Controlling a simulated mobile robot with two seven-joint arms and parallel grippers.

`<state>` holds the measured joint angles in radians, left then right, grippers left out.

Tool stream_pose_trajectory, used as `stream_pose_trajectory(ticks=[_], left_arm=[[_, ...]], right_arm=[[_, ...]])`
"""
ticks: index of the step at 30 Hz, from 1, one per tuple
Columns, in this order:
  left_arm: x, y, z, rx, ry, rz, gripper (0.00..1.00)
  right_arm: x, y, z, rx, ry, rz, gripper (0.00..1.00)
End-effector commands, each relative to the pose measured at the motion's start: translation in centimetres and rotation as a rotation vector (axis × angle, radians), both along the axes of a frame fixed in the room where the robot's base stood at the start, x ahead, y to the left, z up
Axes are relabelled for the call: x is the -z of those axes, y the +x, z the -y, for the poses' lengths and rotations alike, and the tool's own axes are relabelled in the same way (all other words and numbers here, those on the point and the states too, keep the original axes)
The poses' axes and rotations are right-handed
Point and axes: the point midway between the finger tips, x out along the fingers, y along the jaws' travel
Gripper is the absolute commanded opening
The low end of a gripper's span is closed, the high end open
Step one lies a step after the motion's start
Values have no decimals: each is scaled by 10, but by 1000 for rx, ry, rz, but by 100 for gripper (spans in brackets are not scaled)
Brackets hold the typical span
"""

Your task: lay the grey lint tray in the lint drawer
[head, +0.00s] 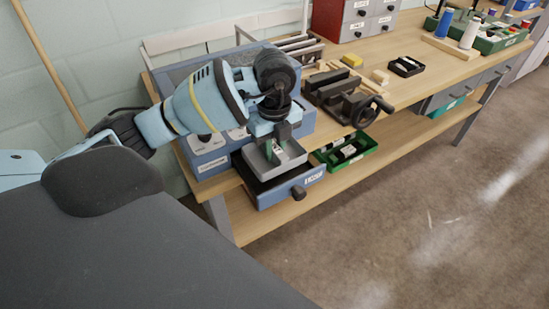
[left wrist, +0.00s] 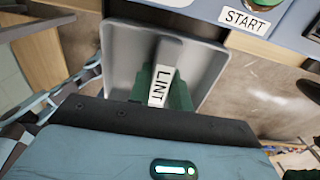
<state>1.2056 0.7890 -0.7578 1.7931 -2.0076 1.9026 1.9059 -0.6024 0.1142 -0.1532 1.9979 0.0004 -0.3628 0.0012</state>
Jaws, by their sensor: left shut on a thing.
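The grey lint tray (head: 291,160) is a shallow tray with a raised part in its middle; its white LINT label shows in the left wrist view (left wrist: 125,62). My left gripper (head: 276,149) points down and is shut on the tray's middle part. The open blue lint drawer (head: 275,197) has a black knob and a dark inside. The tray is over the drawer's opening, roughly level; I cannot tell whether it touches the drawer. Part of the opening is hidden under the tray. My right gripper is not in view.
The blue machine (head: 207,158) stands behind the drawer at the bench's end. A dark vise with a handwheel (head: 366,113) stands on the wooden bench. The floor in front is clear.

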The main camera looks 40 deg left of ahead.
Motion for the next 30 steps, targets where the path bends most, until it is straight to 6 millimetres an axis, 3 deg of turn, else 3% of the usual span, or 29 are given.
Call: stream_pose_trajectory(ticks=[4,12,23,24,29,30], left_arm=[[6,0,0,0,-1,-1,0],[37,-1,0,0,0,-3,0],[40,0,0,1,0,0,0],[41,0,0,1,0,0,21],[40,0,0,1,0,0,41],[40,0,0,1,0,0,41]], right_arm=[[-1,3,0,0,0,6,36],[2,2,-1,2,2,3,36],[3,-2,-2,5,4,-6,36],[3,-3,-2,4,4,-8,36],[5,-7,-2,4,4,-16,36],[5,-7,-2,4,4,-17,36]])
